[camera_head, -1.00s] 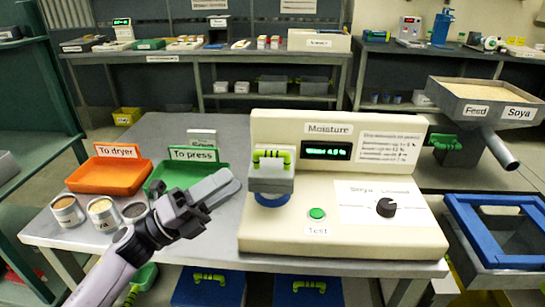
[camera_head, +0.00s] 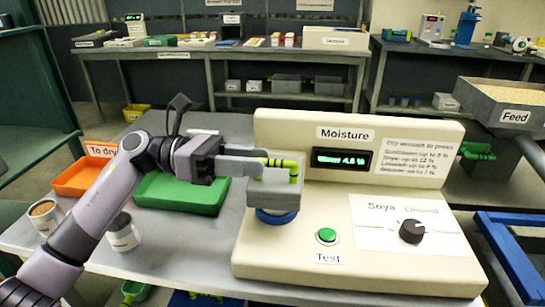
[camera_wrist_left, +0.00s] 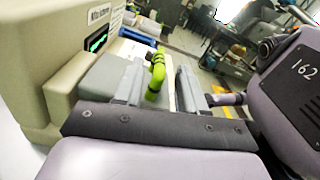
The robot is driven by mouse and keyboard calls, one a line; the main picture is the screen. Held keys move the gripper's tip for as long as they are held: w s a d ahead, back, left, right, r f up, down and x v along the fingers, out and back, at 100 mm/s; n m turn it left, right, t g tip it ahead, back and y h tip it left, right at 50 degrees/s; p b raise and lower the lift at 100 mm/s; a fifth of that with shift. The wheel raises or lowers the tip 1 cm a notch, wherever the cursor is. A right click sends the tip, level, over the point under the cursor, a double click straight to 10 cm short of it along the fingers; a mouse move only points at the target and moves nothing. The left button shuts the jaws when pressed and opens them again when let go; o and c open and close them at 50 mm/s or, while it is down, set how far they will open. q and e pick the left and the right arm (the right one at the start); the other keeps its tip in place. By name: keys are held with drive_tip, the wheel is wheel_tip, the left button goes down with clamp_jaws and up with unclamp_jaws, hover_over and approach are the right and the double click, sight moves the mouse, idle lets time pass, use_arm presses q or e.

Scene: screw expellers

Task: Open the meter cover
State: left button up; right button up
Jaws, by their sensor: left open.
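The moisture meter (camera_head: 345,250) is a cream box on the table with a lit display. Its grey cover (camera_head: 272,199) sits down over a blue ring at the meter's left and carries a lime-green handle (camera_head: 293,171). My left gripper (camera_head: 262,167) is at the handle, coming in from the left. In the left wrist view the green handle (camera_wrist_left: 156,74) stands between the two open fingers. I cannot tell whether either finger touches it. My right gripper is not in view.
A green tray (camera_head: 180,193) and an orange tray (camera_head: 78,182) lie left of the meter, partly behind my left arm. Cups (camera_head: 122,236) stand near the table's left edge. A green test button (camera_head: 327,236) and black knob (camera_head: 411,231) are on the meter's front.

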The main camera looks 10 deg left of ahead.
sight(272, 162)
use_arm(q)
drive_tip(key=shift+d, duration=2)
clamp_jaws()
